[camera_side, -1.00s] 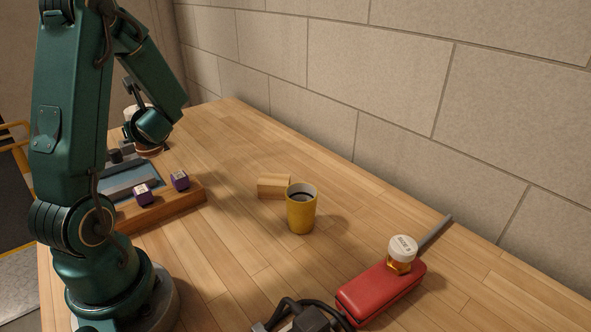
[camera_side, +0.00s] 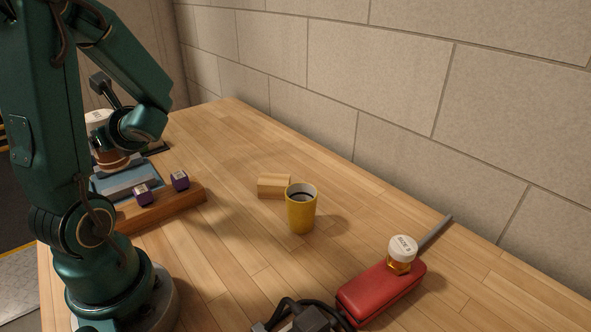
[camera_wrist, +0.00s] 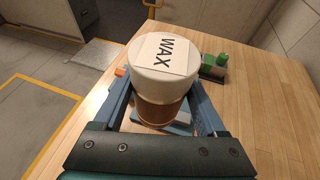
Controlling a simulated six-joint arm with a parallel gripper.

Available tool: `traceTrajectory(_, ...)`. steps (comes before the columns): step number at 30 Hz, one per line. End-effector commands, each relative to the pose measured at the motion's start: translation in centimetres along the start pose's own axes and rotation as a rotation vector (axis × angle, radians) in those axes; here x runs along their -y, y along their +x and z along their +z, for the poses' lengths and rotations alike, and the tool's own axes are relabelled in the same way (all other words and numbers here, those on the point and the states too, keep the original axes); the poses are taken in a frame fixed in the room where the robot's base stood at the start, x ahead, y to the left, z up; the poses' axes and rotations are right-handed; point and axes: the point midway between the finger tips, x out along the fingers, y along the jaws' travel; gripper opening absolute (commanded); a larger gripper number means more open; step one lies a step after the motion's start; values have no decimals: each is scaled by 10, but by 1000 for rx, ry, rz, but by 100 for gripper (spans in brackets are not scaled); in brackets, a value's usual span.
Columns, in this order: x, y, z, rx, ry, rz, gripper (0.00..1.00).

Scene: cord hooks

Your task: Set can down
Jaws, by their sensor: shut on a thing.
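The can (camera_wrist: 164,68) has a white lid marked WAX and a brown lower body. In the wrist view it stands between the two fingers of my gripper (camera_wrist: 162,108), which is shut on it. In the side view the can (camera_side: 108,160) shows at the left, partly hidden by my arm, over or beside a blue-topped tray area (camera_side: 127,179). I cannot tell whether its base touches anything. My gripper's fingers are mostly hidden in the side view.
Two purple cubes (camera_side: 180,181) sit on the wooden tray edge (camera_side: 175,205). A red case (camera_side: 381,293) bears a white-capped amber jar (camera_side: 402,254).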

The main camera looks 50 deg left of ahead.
Motion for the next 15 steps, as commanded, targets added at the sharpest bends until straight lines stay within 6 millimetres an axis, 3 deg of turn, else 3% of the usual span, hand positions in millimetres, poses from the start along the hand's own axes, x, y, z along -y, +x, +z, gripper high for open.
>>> traceTrajectory(6,-16,-47,-19,2,-16,38,0)
traceTrajectory(15,-20,-84,-36,2,14,-33,0)
